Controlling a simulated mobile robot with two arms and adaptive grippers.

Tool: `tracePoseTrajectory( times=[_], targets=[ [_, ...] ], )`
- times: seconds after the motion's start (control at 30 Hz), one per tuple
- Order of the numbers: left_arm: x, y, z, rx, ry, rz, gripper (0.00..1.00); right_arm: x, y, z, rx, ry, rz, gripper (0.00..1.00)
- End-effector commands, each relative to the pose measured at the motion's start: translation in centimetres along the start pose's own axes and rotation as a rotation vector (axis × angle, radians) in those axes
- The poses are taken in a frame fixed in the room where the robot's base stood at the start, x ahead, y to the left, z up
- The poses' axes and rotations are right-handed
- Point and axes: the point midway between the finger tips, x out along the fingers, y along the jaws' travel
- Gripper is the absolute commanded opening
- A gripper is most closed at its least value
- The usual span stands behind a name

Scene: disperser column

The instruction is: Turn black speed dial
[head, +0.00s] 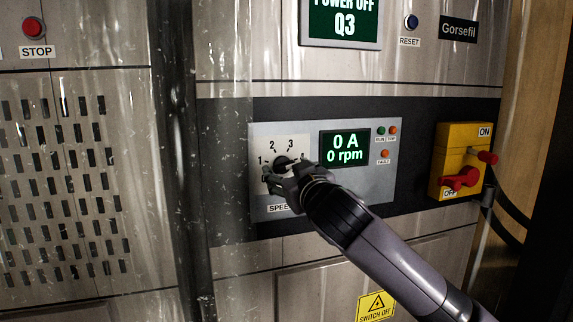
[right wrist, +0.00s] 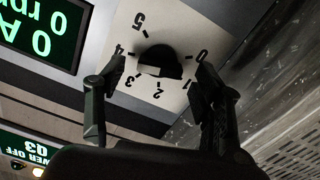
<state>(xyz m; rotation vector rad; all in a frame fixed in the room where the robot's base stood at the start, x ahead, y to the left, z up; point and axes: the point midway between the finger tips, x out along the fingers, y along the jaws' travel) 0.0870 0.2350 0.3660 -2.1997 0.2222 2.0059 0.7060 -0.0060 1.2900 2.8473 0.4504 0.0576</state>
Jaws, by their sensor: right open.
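The black speed dial (head: 284,163) sits on a white scale plate on the grey control panel, partly hidden by my right gripper in the head view. In the right wrist view the dial (right wrist: 160,62) shows upside down, with numbers from 0 to 5 around it. My right gripper (head: 279,184) is at the dial, reaching in from the lower right. In the right wrist view its open fingers (right wrist: 158,75) stand on either side of the dial, with gaps between them and it. My left gripper is not in view.
A green display (head: 345,148) reading 0 A and 0 rpm is right of the dial. A yellow switch box (head: 452,158) with red handles stands farther right. A dark vertical post (head: 180,150) is left of the panel. A red stop button (head: 33,28) is at upper left.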

Motion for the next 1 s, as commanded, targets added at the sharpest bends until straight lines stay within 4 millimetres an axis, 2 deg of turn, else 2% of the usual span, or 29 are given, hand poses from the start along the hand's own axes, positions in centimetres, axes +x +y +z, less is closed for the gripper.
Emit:
tracePoseTrajectory(
  times=[0.2, 0.53, 1.0],
  targets=[
    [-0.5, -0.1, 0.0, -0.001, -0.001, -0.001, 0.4, 1.7, 0.0, -0.1, 0.0, 0.0, 0.001, 0.62],
    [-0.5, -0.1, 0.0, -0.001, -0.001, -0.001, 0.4, 1.9, 0.0, 0.0, 0.0, 0.001, 0.0, 0.62],
    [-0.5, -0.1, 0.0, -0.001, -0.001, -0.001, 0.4, 1.9, 0.0, 0.0, 0.0, 0.0, 0.001, 0.3]
  ],
)
